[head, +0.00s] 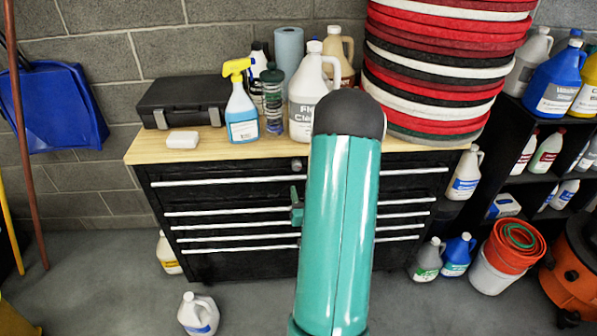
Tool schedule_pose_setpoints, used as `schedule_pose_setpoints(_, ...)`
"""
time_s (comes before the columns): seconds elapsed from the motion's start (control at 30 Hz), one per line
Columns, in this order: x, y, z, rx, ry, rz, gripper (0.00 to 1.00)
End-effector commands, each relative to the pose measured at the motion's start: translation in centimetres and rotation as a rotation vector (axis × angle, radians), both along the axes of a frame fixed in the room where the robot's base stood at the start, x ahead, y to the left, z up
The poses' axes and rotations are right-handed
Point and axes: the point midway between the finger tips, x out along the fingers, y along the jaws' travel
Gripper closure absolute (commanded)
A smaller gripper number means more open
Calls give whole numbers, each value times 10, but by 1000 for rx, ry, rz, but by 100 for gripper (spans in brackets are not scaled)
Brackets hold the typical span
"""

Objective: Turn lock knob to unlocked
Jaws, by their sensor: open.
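A small round dark lock knob (297,164) sits at the top middle of the black drawer cabinet (225,188), just under the wooden top. Which way the knob is turned is too small to tell. My teal arm with its dark rounded joint stands in front of the cabinet, just right of the knob. A small part of my gripper (297,206) shows at the arm's left edge, below the knob and apart from it in the picture. The gripper is open with nothing visible in it; the rest is hidden behind my arm.
The wooden top (222,148) holds a black case (186,100), a yellow-topped spray bottle (241,115), white jugs and a tall stack of red, white and black pads (440,70). A white jug (198,314) stands on the floor at front left. Shelves with bottles stand right.

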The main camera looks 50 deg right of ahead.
Motion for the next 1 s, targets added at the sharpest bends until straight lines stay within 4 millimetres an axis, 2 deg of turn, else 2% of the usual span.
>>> schedule_pose_setpoints(0.3,49,-44,1,-2,-1,2,48)
schedule_pose_setpoints(0.5,71,-64,0,-2,0,1,48)
schedule_pose_setpoints(0.67,78,-70,0,0,1,1,48)
schedule_pose_setpoints(0.9,79,-70,0,0,1,1,48)
schedule_pose_setpoints(1.0,79,-70,0,0,1,1,66)
